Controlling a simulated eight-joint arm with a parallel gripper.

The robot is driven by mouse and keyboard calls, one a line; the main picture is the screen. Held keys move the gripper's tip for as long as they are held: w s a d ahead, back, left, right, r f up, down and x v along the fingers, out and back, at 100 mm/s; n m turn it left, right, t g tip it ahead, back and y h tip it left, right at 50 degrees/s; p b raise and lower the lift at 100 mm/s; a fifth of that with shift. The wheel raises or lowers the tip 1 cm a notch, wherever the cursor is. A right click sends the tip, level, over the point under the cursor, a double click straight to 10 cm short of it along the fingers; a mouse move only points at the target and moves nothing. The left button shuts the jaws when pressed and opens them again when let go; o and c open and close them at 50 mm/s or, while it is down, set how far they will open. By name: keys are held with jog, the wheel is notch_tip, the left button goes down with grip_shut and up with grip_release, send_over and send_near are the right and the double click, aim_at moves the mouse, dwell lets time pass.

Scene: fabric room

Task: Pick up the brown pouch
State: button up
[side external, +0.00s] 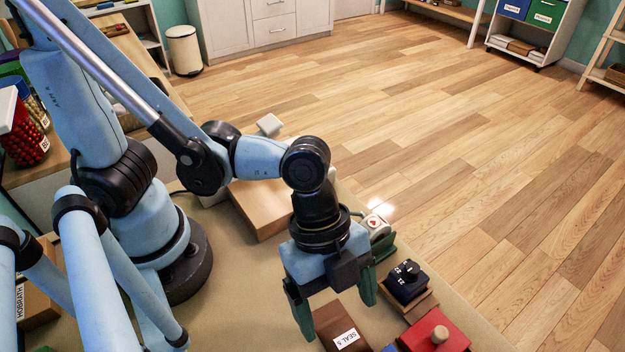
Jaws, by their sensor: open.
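A flat brown thing with a white label reading "SEAL S" (330,338) lies on the table at the bottom of the side view; it looks like the brown pouch. Its lower part is cut off by the picture edge. My gripper (335,303) points down above it, with its two green fingers spread wide apart. One finger is on the left of the pouch's far end and the other on the right. The gap between the fingers looks empty, and I cannot tell how high the fingertips are above the pouch.
A red block with a wooden knob (432,333) and a dark knobbed piece on a wooden base (407,287) stand to the right. A green holder with a heart-marked piece (376,228) is behind my gripper. A wooden box (258,208) lies farther back. The table's right edge is near.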

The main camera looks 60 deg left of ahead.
aim_at(347, 340)
jog(key=shift+d+x, duration=0.25)
jog(key=shift+x, duration=2.15)
jog(key=c, duration=1.1)
jog(key=shift+c, duration=0.2)
jog(key=shift+r, duration=0.2)
